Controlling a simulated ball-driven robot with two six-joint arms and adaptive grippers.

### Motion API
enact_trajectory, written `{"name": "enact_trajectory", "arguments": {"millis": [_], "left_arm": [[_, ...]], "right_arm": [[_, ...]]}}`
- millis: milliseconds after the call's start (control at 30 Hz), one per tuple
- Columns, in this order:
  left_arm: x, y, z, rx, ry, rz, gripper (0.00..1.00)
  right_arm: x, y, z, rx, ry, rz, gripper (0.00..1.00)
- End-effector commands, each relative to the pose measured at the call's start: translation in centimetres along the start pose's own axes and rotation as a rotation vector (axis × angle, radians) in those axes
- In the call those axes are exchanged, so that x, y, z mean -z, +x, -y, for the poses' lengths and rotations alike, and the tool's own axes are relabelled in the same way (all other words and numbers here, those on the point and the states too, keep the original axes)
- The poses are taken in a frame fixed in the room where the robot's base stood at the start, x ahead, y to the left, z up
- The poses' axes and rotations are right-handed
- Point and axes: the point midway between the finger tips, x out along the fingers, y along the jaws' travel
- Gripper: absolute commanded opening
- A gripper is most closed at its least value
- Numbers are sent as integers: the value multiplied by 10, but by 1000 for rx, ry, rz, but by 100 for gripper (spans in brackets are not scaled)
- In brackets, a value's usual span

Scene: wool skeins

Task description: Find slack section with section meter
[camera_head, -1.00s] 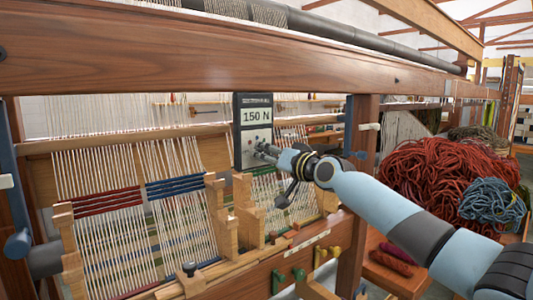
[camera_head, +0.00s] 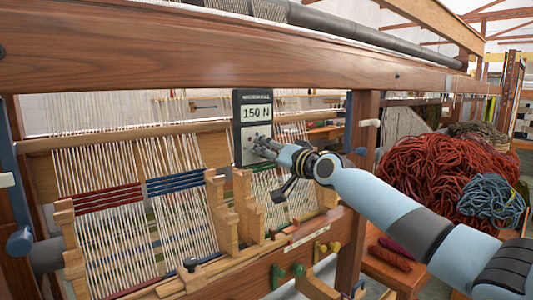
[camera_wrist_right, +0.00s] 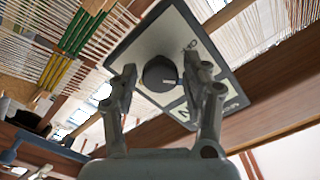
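The section meter (camera_head: 253,128) is a dark-framed box with a pale face, upright in front of the loom; its display reads 150 N. My right gripper (camera_head: 264,148) reaches its lower face from the right. In the right wrist view its two fingers (camera_wrist_right: 158,72) stand open on either side of a dark round knob (camera_wrist_right: 160,73), with small gaps visible. The loom's warp sections carry a red band (camera_head: 108,198), a blue band (camera_head: 175,184) and, partly hidden behind the meter and gripper, a green band (camera_head: 268,185). I cannot tell which section is slack. My left gripper is out of view.
A thick wooden beam (camera_head: 200,50) crosses above the meter. Wooden posts (camera_head: 360,190) and notched blocks (camera_head: 222,210) stand close below and beside it. Red skeins (camera_head: 430,175) and blue-grey skeins (camera_head: 490,200) are heaped at the right.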

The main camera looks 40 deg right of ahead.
Motion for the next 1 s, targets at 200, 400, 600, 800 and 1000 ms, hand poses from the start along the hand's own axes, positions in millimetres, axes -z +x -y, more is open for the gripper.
{"name": "enact_trajectory", "arguments": {"millis": [200, 400, 600, 800, 1000], "left_arm": [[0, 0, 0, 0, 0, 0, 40], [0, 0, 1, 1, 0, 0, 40], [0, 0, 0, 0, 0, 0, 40], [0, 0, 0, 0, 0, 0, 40], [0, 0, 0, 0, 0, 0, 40]], "right_arm": [[0, 0, 0, 0, -1, 1, 58], [-1, -7, -2, -3, -4, 2, 58], [-1, -39, -2, -3, -8, 3, 58], [0, -64, -2, -3, -7, 2, 58], [0, -74, 0, 0, -3, 1, 58]]}}
